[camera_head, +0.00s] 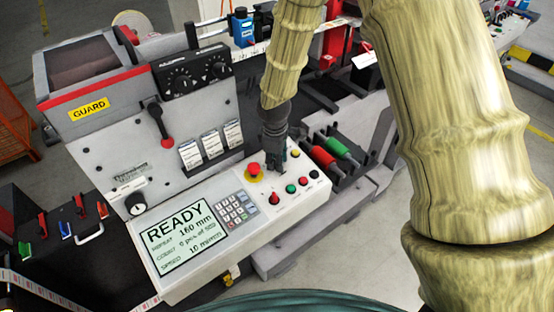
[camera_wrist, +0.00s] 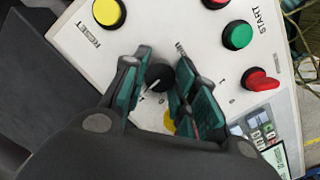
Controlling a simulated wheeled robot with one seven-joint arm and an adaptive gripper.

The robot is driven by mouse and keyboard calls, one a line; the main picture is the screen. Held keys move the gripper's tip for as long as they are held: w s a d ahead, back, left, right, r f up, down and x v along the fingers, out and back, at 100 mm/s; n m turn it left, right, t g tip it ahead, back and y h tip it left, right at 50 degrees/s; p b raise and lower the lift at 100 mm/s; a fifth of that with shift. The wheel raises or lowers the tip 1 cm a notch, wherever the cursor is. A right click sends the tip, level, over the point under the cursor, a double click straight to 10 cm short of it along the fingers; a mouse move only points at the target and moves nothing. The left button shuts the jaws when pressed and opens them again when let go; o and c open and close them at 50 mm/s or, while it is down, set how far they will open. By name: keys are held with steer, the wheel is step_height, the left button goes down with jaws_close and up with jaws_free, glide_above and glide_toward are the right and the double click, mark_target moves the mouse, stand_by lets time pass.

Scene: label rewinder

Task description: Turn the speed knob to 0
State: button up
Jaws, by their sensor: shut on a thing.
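The speed knob is a small round black knob (camera_wrist: 159,76) on the white control panel (camera_wrist: 200,25), with a pale pointer mark toward its lower left and small print around it. My gripper (camera_wrist: 158,84) is shut on this knob, with one green-padded finger on each side. In the head view my gripper (camera_head: 273,158) comes down onto the panel just right of the red emergency button (camera_head: 253,169) and hides the knob. The screen (camera_head: 184,238) reads READY, with a speed of about 10 m/min.
Red and green rollers (camera_head: 322,157) lie behind, to the right. Another black knob (camera_head: 135,203) is on the machine's left.

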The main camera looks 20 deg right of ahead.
mark_target(276, 173)
steer(key=n, duration=0.5)
steer(key=shift+n+t, duration=0.3)
steer(key=shift+t, duration=0.1)
steer(key=shift+c, duration=0.2)
steer(key=n+p, duration=0.1)
steer(key=n, duration=0.3)
steer(key=shift+n, duration=0.3)
steer(key=shift+t, duration=0.3)
steer(key=o, duration=1.1)
steer(key=shift+c, duration=0.2)
steer(key=shift+r, duration=0.1)
step_height(276, 173, up, 12)
steer(key=s, duration=0.2)
steer(key=shift+s+a+f, duration=0.2)
steer(key=shift+a+f, duration=0.05)
steer(key=shift+a, duration=0.15)
